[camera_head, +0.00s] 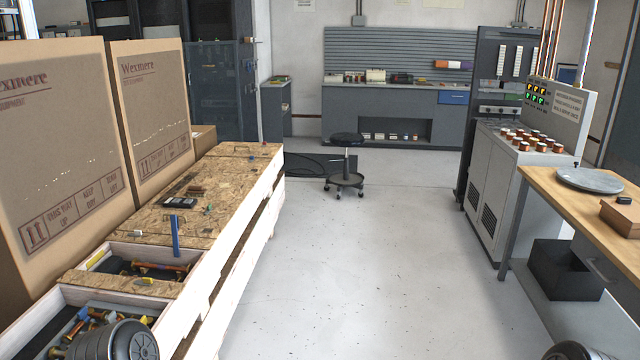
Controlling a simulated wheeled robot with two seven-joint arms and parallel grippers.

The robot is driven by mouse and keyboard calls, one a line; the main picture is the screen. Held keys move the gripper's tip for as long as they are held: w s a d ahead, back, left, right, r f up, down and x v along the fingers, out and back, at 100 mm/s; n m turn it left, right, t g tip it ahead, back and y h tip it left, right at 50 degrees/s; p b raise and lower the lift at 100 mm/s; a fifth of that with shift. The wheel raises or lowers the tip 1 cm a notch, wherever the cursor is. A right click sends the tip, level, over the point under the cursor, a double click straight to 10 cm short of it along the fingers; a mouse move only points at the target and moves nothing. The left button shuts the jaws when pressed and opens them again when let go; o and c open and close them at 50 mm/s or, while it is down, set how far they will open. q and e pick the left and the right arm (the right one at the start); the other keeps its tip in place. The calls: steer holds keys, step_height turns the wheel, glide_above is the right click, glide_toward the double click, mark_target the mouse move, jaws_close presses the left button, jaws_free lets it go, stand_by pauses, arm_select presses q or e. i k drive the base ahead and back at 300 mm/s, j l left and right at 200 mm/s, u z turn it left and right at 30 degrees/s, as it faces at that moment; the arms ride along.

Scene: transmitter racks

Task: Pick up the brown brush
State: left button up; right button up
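I cannot pick out the brown brush for certain. A small brown object (196,190) lies on the chipboard top of the long wooden crate (243,192) at the left, beside a dark device (180,202); it is too small to tell whether it is a brush. Rounded grey parts of my own body show at the bottom left and bottom right edges. Neither of my grippers is in view.
Tall cardboard boxes (62,130) stand behind the crate. A wooden table (570,200) with a round metal plate (590,181) and a brown box (622,217) is at the right. A stool (345,178) stands far ahead. The floor (340,270) between is clear.

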mark_target(193, 191)
steer(key=i+u, duration=0.1)
steer(key=i, duration=0.65)
steer(key=i+l, duration=0.15)
steer(key=i, duration=0.55)
steer(key=i+l+u, duration=0.15)
steer(key=i, duration=0.6)
steer(key=i+l+u, duration=0.15)
steer(key=i+u, duration=0.35)
steer(key=i+l+u, duration=0.3)
steer(key=u, duration=0.15)
steer(key=i+l+u, duration=0.3)
steer(key=u, duration=0.2)
steer(key=i+l+u, duration=0.2)
steer(key=l+u, duration=0.3)
steer(key=l, duration=0.15)
steer(key=i+l+u, duration=0.15)
steer(key=l+u, duration=0.3)
steer(key=l, duration=0.15)
steer(key=l+u, duration=0.45)
steer(key=l, duration=0.4)
steer(key=k+l+u, duration=0.1)
steer(key=l+u, duration=0.35)
steer(key=l, duration=0.35)
